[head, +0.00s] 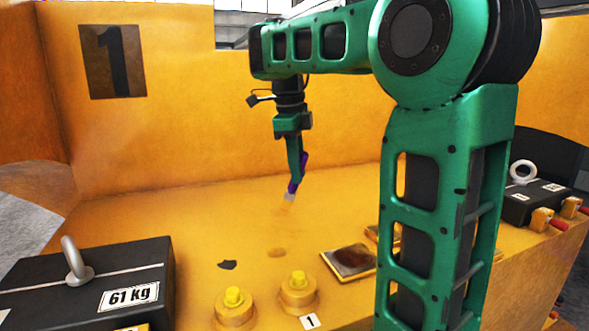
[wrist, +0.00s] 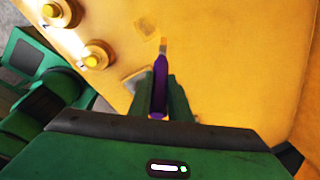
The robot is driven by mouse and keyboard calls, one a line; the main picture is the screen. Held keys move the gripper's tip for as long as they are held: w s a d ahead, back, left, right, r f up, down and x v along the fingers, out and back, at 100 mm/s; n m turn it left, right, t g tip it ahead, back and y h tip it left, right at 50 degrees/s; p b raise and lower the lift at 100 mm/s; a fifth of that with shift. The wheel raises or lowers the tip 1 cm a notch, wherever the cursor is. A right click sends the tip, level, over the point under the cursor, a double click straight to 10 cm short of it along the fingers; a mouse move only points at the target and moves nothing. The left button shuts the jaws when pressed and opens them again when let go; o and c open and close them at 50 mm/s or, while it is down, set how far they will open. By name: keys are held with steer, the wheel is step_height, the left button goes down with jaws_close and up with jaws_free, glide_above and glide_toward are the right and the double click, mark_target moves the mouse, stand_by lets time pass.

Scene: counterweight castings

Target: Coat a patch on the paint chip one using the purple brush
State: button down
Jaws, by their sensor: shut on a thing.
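My gripper (head: 299,172) is shut on the purple brush (head: 303,160), which hangs tilted with its pale bristles down and an orange-yellow tip. In the wrist view the purple brush (wrist: 159,87) sits between the green fingers of my gripper (wrist: 162,95), its tip pointing away. I cannot tell whether the tip touches the yellow surface. A dark irregular chip (head: 227,265) and a tan patch (head: 277,252) lie on the yellow surface, nearer the camera than the brush. Which one is paint chip one is unclear. A faint patch (wrist: 147,25) shows beside the tip in the wrist view.
A black 61 kg weight (head: 88,285) with a ring stands front left. Two yellow knobs (head: 234,309) (head: 298,293), a white "1" label (head: 310,322) and a square brown-topped tray (head: 349,261) lie in front. Another black weight (head: 527,202) is at right. The left middle is clear.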

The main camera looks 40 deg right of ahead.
steer(key=shift+s+d, duration=0.1)
steer(key=shift+d, duration=0.2)
steer(key=shift+f, duration=2.5)
steer(key=shift+d, duration=0.1)
